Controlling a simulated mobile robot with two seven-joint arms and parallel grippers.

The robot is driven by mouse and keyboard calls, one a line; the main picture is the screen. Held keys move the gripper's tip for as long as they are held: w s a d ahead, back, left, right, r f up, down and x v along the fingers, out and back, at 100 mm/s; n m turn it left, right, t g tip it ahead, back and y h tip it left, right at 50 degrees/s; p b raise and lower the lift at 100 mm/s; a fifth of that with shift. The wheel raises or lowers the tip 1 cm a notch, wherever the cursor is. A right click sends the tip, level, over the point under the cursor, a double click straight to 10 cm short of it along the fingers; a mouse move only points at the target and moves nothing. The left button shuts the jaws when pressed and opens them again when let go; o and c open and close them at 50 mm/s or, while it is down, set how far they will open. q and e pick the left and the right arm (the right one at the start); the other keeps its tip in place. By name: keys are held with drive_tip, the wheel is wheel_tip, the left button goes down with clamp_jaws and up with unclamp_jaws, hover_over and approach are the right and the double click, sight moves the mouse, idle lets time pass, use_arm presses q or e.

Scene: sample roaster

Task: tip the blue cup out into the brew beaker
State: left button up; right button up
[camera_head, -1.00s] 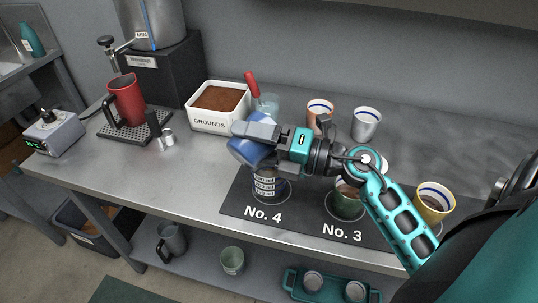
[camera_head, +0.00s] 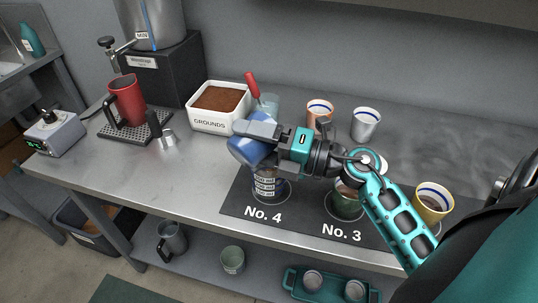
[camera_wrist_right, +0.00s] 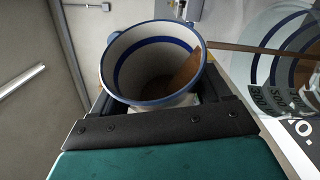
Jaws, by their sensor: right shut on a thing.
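The blue cup (camera_head: 246,150) is held in my right gripper (camera_head: 262,139), tilted far over above the brew beaker (camera_head: 268,186). The beaker is clear with white marks and stands upright on the No. 4 spot, its upper part hidden by the cup and gripper. In the right wrist view the cup (camera_wrist_right: 125,65) has a blue rim and band, with brown contents inside. A brown stream runs from its lip toward the beaker (camera_wrist_right: 262,45), which is partly cut off at the right. My right fingers (camera_wrist_right: 160,112) are shut around the cup. My left gripper is not in view.
The dark mat (camera_head: 300,212) also bears a green cup (camera_head: 347,203) at No. 3 and a yellow cup (camera_head: 432,203). An orange cup (camera_head: 319,112) and a white cup (camera_head: 366,124) stand behind. The grounds box (camera_head: 205,122) is at the back left.

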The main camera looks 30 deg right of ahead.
drive_tip(key=shift+d+r+m+t+p, duration=0.1)
drive_tip(key=shift+r+m+t+p, duration=0.35)
drive_tip(key=shift+m, duration=0.45)
idle(1.4)
